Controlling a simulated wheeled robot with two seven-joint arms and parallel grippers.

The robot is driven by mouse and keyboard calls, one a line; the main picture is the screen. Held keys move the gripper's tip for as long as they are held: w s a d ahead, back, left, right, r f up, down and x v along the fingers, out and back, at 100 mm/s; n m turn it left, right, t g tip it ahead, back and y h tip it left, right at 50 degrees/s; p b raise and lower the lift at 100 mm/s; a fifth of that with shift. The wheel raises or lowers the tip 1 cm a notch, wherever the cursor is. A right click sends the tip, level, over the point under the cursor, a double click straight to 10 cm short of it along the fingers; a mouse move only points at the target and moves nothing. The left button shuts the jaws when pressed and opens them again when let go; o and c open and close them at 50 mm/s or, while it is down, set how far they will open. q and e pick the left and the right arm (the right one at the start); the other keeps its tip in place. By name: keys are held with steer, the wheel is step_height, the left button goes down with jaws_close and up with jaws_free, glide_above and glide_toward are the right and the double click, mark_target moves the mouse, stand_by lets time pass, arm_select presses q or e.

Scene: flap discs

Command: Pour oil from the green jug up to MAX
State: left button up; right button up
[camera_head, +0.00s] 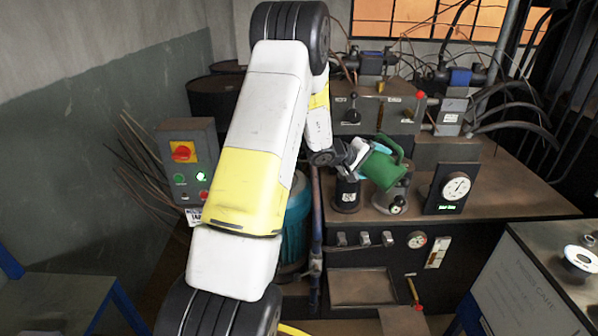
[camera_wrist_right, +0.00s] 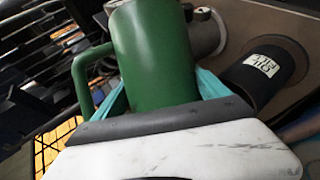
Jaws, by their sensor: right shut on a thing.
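The green jug (camera_head: 383,168) is tilted above the bench top in the head view. My right gripper (camera_head: 361,152) is shut on it, with light blue finger pads against its side. In the right wrist view the green jug (camera_wrist_right: 155,55) fills the middle, its handle to the left, between the blue pads of my right gripper (camera_wrist_right: 165,92). A dark cylinder with a white label (camera_head: 347,194) stands below and left of the jug. A grey metal vessel (camera_head: 390,201) stands under the jug, partly hidden by it. No oil stream or MAX mark is discernible. My left gripper is not in view.
A round dial gauge (camera_head: 456,187) stands right of the jug. A control box with a red switch (camera_head: 187,160) is at the left. Hoses and a grey machine block (camera_head: 375,110) stand behind. The bench top (camera_head: 510,195) is clear to the right.

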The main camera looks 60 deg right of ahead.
steer(key=shift+w, duration=0.1)
stand_by(1.1)
steer(key=shift+w+f+n+g+p, duration=0.2)
steer(key=shift+f+n+g+p, duration=0.1)
steer(key=shift+f+n+g, duration=0.15)
stand_by(0.9)
steer(key=shift+s+r+m+t, duration=0.35)
steer(key=shift+s+r, duration=0.05)
steer(key=shift+r, duration=0.25)
steer(key=shift+s+m+t, duration=0.1)
steer(key=shift+m+t, duration=0.2)
steer(key=shift+t, duration=0.1)
steer(key=shift+r+m+t, duration=0.3)
steer(key=shift+m, duration=0.1)
steer(key=shift+a, duration=0.1)
steer(key=shift+s+r+m+t, duration=0.15)
steer(key=shift+r+m+t, duration=0.15)
steer(key=shift+r, duration=0.2)
steer(key=shift+t, duration=0.3)
